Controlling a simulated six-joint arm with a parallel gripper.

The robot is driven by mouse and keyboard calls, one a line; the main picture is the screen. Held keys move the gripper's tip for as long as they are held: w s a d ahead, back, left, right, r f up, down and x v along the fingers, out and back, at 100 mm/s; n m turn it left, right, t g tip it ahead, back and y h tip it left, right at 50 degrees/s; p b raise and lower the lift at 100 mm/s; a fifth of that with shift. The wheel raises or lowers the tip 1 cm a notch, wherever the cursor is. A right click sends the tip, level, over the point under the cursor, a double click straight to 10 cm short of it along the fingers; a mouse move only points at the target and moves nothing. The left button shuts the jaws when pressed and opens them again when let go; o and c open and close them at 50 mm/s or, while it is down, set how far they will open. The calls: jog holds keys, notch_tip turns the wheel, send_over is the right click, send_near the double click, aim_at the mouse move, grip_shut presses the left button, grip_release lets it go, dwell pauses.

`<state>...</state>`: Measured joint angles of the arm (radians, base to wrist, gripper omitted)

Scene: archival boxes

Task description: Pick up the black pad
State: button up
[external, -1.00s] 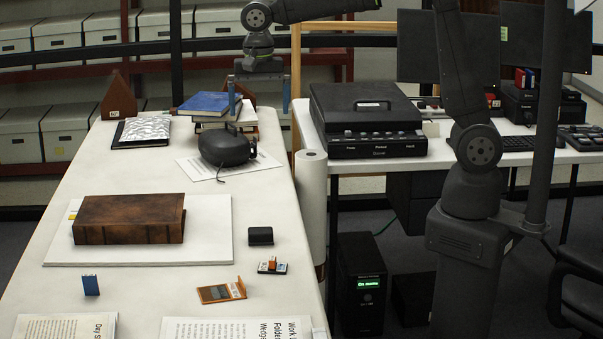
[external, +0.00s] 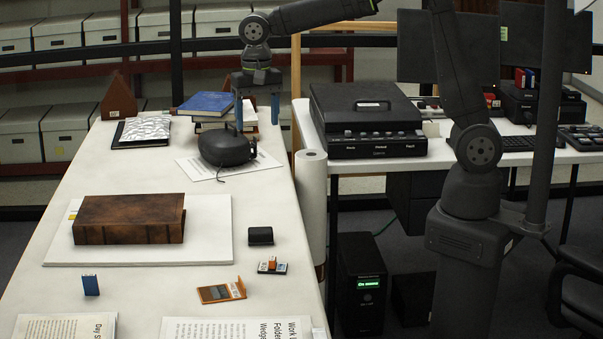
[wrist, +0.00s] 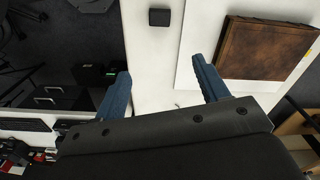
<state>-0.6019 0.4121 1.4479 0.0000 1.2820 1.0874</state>
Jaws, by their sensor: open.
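A small black block with rounded edges (external: 260,236), the likely black pad, lies on the white table, right of the board with the brown book. It also shows at the top of the wrist view (wrist: 159,17). My gripper (external: 257,109) is open and empty at the far end of the table, beside the stacked books and well away from the block. Its two blue fingers (wrist: 160,72) are spread apart in the wrist view, with bare table between them.
A dark rounded object with a cord (external: 226,148) sits on a paper below my gripper. A brown book (external: 130,220) lies on a white board (external: 215,250). A small orange-and-white item (external: 272,267) lies just in front of the block. The table's right edge is close.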

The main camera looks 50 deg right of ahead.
notch_tip(320, 180, down, 11)
jog(key=n, duration=1.4)
send_over(260, 230)
jog(key=f, duration=1.3)
jog(key=shift+s+a+f, duration=0.15)
jog(key=shift+a+f, duration=0.05)
jog(key=shift+d+f, duration=0.15)
jog(key=shift+f, duration=1.15)
jog(key=shift+d+f, duration=0.1)
jog(key=shift+f, duration=1.2)
jog(key=shift+c, duration=0.5)
jog(key=c, duration=1)
